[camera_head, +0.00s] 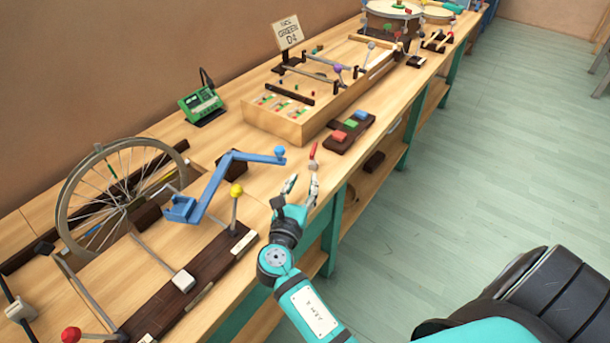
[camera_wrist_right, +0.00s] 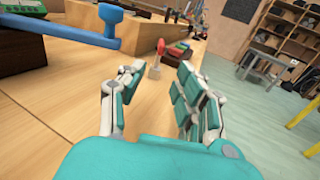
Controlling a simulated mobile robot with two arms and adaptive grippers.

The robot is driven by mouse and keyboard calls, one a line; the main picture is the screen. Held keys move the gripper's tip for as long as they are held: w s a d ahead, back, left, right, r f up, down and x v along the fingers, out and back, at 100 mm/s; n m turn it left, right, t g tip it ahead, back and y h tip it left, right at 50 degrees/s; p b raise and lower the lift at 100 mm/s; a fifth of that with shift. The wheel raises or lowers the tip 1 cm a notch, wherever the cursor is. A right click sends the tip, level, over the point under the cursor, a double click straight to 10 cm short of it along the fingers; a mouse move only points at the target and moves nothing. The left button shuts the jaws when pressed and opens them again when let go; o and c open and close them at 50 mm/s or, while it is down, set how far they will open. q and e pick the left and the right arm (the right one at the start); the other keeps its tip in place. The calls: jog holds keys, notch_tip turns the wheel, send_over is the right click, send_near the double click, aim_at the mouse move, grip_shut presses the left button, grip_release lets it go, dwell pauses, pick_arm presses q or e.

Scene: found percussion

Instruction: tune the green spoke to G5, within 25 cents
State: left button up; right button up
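A spoked wheel (camera_head: 66,213) stands upright in the bench at the left of the head view. My right gripper (camera_head: 302,187) is at the bench's front edge, fingers apart and empty. A small red-topped tool (camera_head: 313,156) stands just beyond its fingertips, also in the wrist view (camera_wrist_right: 160,47), apart from them. My left gripper is not in view.
A green tuner-like device (camera_head: 202,101) sits behind. A wooden box (camera_head: 270,122) and a block with coloured buttons (camera_head: 350,130) stand farther along. Yellow-knobbed (camera_head: 236,190) and red-knobbed (camera_head: 71,334) levers rise at left.

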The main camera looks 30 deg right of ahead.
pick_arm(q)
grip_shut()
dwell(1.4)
